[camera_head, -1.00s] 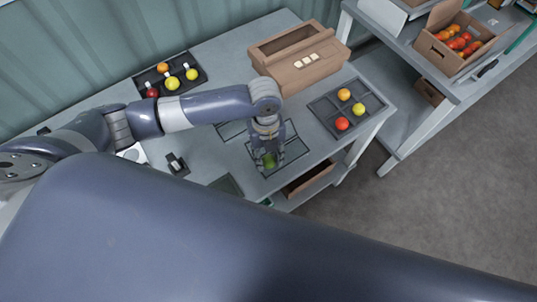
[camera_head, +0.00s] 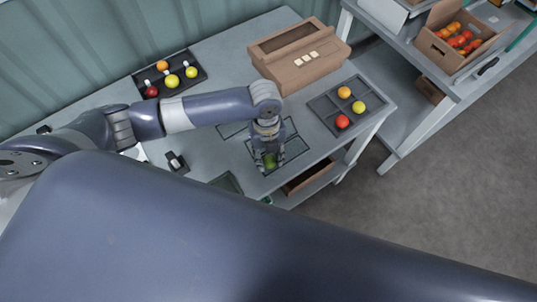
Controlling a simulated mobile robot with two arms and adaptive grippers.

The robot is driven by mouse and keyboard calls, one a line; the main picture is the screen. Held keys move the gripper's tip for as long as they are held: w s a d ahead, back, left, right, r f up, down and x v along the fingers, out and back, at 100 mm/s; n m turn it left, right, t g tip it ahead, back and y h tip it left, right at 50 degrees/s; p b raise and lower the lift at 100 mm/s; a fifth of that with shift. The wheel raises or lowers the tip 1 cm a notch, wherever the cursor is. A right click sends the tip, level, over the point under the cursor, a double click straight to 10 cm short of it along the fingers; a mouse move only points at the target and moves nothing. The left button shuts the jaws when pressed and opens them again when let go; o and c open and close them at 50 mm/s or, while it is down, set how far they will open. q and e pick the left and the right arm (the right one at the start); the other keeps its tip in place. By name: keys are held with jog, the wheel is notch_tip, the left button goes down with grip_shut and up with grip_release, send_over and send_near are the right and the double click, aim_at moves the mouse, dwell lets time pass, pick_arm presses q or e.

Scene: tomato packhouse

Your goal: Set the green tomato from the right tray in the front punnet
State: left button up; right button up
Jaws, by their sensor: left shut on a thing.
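My left gripper (camera_head: 268,157) points down over the front punnet (camera_head: 297,149), a shallow dark-rimmed tray near the table's front edge. It is shut on the green tomato (camera_head: 269,161), which shows between the fingers, low at the punnet. I cannot tell whether the tomato touches the punnet's floor. Another punnet (camera_head: 231,130) lies just behind, partly hidden by my left arm. The right tray (camera_head: 323,105) is a grey divided tray holding an orange, a yellow and a red tomato. My right gripper is not in view.
A brown wooden box (camera_head: 305,77) stands behind the right tray. A dark tray (camera_head: 182,91) with several tomatoes lies at the back left. A small dark device (camera_head: 177,162) and a dark green mat (camera_head: 228,182) lie left of the front punnet. A shelf at right holds a tomato carton (camera_head: 440,52).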

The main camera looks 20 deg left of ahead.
pick_arm(q)
jog(key=o, duration=0.8)
jog(key=shift+o, duration=0.2)
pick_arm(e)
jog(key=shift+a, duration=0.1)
pick_arm(q)
jog(key=c, duration=0.3)
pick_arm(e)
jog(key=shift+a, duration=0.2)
pick_arm(q)
jog(key=shift+r, duration=0.1)
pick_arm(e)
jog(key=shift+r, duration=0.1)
pick_arm(q)
notch_tip(320, 180, up, 6)
jog(key=p, duration=0.6)
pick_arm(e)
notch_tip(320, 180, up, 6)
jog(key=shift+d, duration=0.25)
